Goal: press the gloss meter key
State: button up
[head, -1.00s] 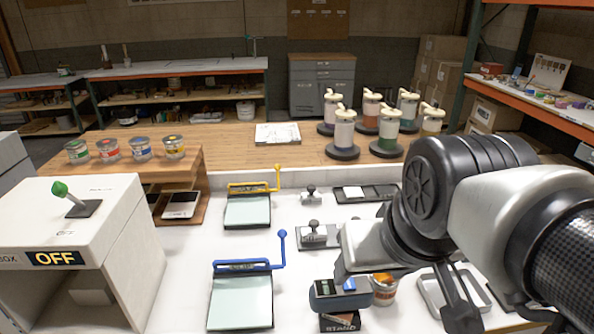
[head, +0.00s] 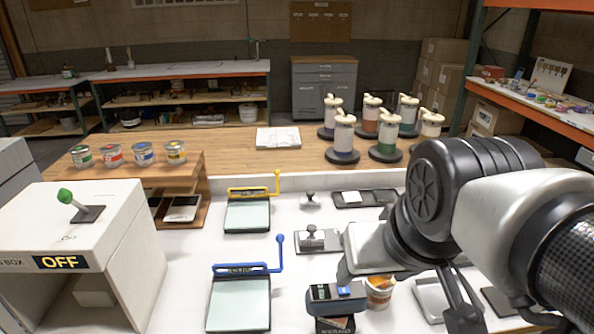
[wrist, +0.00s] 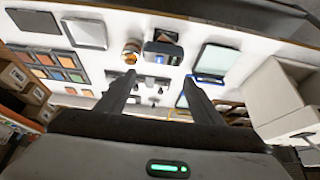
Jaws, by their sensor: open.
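The gloss meter (head: 337,298) is a small dark grey-blue device on a dark stand (head: 335,325) at the near middle of the white bench. Its top bears a small display and a bright blue key (head: 344,291). The meter also shows in the wrist view (wrist: 164,53), beyond and roughly between my fingertips. My gripper (head: 402,304) is open and empty, pointing down at the bench. It also shows in the wrist view (wrist: 159,76). In the head view one finger is just behind the meter; whether they touch cannot be told.
An open tin (head: 379,293) stands just right of the meter. A blue-handled drawdown plate (head: 240,300) lies left, a yellow-handled one (head: 247,214) behind it. A light box (head: 75,230) marked OFF stands at far left. A pale tray (head: 432,300) lies right.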

notch_tip(320, 180, up, 8)
jog(key=p, duration=0.6)
jog(key=shift+r, duration=0.2)
grip_shut()
dwell(0.9)
